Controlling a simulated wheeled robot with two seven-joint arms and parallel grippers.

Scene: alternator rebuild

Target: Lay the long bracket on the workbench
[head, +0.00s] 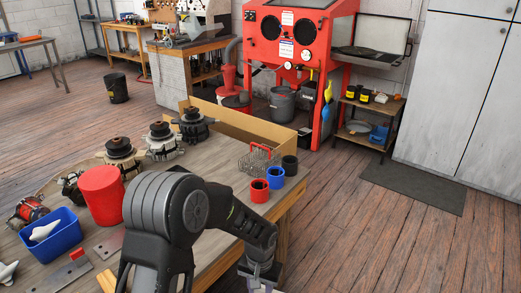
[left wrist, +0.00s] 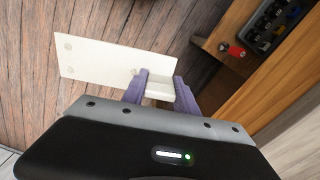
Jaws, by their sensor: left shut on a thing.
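The long bracket (left wrist: 105,60) is a pale, flat plate with small holes, seen in the left wrist view. My left gripper (left wrist: 161,86) has its purple fingers shut on a narrow tab at the bracket's near end. The plate sticks out over the plank floor. In the head view my left gripper (head: 262,284) is at the bottom edge, beside the front right corner of the workbench (head: 222,178). The bracket cannot be made out clearly there. My right gripper is in neither view.
Red (head: 259,190), blue (head: 275,177) and black (head: 290,165) cups and a wire basket (head: 258,160) stand near the bench's right end. A red cylinder (head: 102,196), a blue bin (head: 52,240) and several alternator parts occupy the left. Some bare wood shows in the middle.

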